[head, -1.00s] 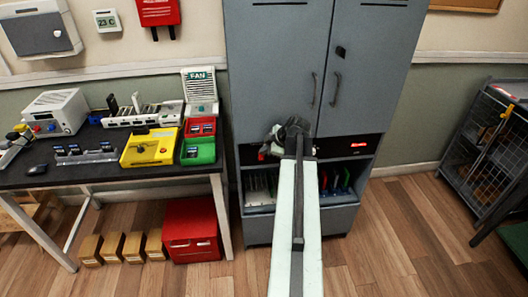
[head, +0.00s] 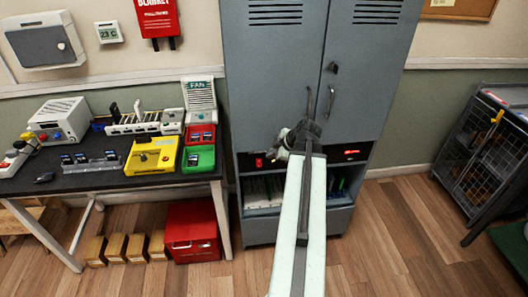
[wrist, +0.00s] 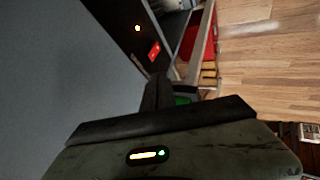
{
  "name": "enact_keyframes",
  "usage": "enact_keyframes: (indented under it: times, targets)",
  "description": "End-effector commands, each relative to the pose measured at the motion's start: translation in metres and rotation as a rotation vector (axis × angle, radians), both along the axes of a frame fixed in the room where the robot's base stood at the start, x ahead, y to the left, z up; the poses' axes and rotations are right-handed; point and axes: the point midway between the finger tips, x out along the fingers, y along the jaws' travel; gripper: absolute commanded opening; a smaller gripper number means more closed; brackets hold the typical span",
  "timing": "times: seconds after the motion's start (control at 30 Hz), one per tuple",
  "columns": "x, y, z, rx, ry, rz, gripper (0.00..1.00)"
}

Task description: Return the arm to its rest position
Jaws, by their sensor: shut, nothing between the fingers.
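My arm reaches up from the bottom of the head view in front of the grey cabinet (head: 275,85). My gripper (head: 284,146) is at the arm's far end, in front of the cabinet near its lit strip and below the door handles. It is small and dark there, and I see nothing held in it. In the wrist view my gripper (wrist: 172,92) is partly seen, its fingers dark against the cabinet and floor. The fingers are shut.
A wire cage (head: 485,150) stands at right. The wooden floor (head: 410,235) between is clear.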

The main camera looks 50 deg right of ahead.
Motion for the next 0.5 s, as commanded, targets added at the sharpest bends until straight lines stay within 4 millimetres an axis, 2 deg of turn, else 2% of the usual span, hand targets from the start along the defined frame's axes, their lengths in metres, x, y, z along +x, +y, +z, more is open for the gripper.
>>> enact_keyframes:
  times: [0.03,0.1,0.5]
  targets:
    - [-0.0048,-0.0014,0.0169,0.0,0.0,-0.002,0.0]
    - [-0.0084,-0.0023,0.0217,0.001,0.0,-0.001,0.0]
    - [-0.0096,-0.002,0.0199,0.0,-0.001,0.003,0.0]
